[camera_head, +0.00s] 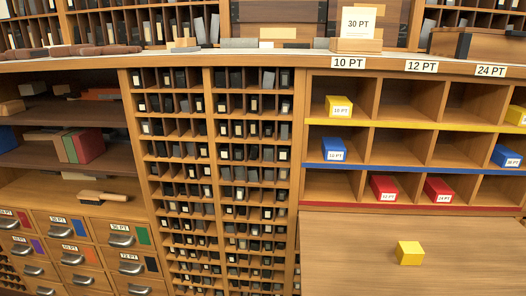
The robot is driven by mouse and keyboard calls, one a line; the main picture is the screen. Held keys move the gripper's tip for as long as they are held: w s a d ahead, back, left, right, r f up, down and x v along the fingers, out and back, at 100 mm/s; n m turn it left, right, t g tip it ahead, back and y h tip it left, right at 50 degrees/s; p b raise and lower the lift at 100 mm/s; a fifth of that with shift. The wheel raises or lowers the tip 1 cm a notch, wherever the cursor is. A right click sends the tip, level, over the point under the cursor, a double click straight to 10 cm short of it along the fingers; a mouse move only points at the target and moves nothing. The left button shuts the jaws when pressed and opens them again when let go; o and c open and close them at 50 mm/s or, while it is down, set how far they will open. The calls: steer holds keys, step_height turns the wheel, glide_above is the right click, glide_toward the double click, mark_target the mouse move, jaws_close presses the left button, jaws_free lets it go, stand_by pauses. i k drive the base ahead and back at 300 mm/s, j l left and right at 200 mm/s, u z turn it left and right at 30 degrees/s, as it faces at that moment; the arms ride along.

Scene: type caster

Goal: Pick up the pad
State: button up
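Nothing in view is clearly marked as a pad, and I cannot tell which object it is. A plain yellow block (410,253) lies alone on the bare wooden surface (345,262) at the lower right. A small wooden block with a "30 PT" card (358,22) stands on the counter above the cubbies. A brush with a wooden handle (102,197) lies on the lower left shelf. My gripper is not in view.
The cubby rack (410,126) at right holds yellow, blue and red labelled blocks; several compartments are empty. A tall rack of type pieces (207,170) fills the middle. Labelled drawers (120,238) are at lower left, below shelves with books (86,145). The wooden surface is otherwise clear.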

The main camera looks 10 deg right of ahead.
mark_target(187, 44)
steer(key=i+j, duration=0.2)
steer(key=j, duration=0.2)
steer(key=i+j, duration=0.15)
steer(key=j, duration=0.2)
steer(key=i+j, duration=0.2)
steer(key=j, duration=0.2)
steer(key=i+j, duration=0.15)
steer(key=j, duration=0.25)
